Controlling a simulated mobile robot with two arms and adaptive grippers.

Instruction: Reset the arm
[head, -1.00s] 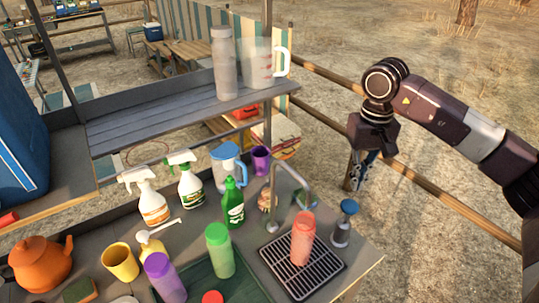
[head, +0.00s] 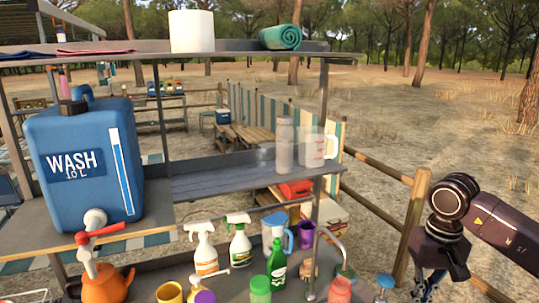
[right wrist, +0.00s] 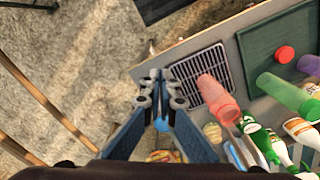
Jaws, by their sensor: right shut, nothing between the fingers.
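My right arm comes in from the right edge in the head view, with its right gripper (head: 428,285) low at the bottom right, beside the counter. In the right wrist view the same gripper (right wrist: 160,78) points past the counter's edge, its fingertips together and nothing between them. It is apart from the pink bottle (right wrist: 215,95) and the drying rack (right wrist: 203,72). My left gripper does not show in either view.
The counter holds spray bottles (head: 203,250), a green bottle (head: 277,262), a tap (head: 318,255) and an orange kettle (head: 107,284). A blue wash container (head: 85,165) stands at left. A wooden fence post (head: 412,225) rises behind my right arm. Open ground lies beyond.

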